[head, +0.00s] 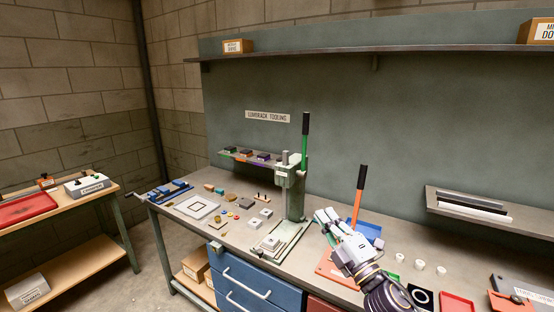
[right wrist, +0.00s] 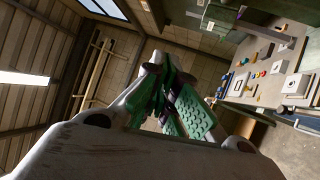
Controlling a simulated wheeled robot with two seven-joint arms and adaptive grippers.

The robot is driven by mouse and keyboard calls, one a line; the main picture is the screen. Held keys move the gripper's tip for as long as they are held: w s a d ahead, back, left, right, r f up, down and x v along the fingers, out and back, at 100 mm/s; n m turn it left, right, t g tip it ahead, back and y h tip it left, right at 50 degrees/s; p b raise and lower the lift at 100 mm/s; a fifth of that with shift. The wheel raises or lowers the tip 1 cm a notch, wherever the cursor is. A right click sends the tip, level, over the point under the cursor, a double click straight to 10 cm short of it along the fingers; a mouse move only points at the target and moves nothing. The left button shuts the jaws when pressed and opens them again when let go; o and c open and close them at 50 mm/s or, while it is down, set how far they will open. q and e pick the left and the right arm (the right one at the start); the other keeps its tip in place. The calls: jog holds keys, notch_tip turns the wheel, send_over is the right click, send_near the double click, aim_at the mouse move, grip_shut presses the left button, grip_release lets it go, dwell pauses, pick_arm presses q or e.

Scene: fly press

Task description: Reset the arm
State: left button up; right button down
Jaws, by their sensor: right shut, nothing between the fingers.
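A pale green fly press (head: 294,190) stands on the bench, its green lever (head: 305,145) with a black grip pointing straight up. A small light block sits on its base plate (head: 275,243). To its right, an orange lever (head: 358,195) with a black grip leans slightly right; its foot is partly hidden behind my right gripper. My right gripper (head: 325,216) is shut and empty, apart from the press, to the right of its base and in front of the orange lever. Its green-padded fingers fill the middle of the right wrist view (right wrist: 178,105). My left gripper is out of view.
The bench top (head: 232,240) holds small blocks, plates and coloured pieces left of the press. White cups (head: 420,265) and a red tray (head: 457,302) lie to the right. A shelf (head: 400,48) runs above. A side table (head: 60,215) stands at the left.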

jog(key=s+d+f+m+g+h, duration=0.3)
jog(key=d+f+m+h, duration=0.25)
jog(key=f+m, duration=0.35)
jog(key=s+d+f+m+g+h, duration=0.3)
jog(key=d+f+m+h, duration=0.3)
jog(key=f, duration=0.4)
jog(key=s+a+f+m+g+y, duration=0.1)
jog(key=s+f+m+g, duration=0.3)
jog(key=s+f, duration=0.5)
jog(key=s+a+f+m+g+y, duration=0.1)
jog(key=s+f+m+g, duration=0.1)
jog(key=s+f+g, duration=0.65)
jog(key=s+f+p, duration=0.1)
jog(key=s+f, duration=0.2)
jog(key=f, duration=1.1)
jog(key=s+f+p, duration=0.2)
jog(key=s+f, duration=0.1)
jog(key=f, duration=1)
jog(key=s+d+f+p, duration=0.1)
jog(key=s+d+f, duration=0.1)
jog(key=s+f, duration=0.7)
jog(key=s+d+f+p, duration=0.1)
jog(key=s+f, duration=0.7)
jog(key=s, duration=0.4)
jog(key=shift+s+d+f+n, duration=0.35)
jog(key=shift+s+d+n, duration=0.05)
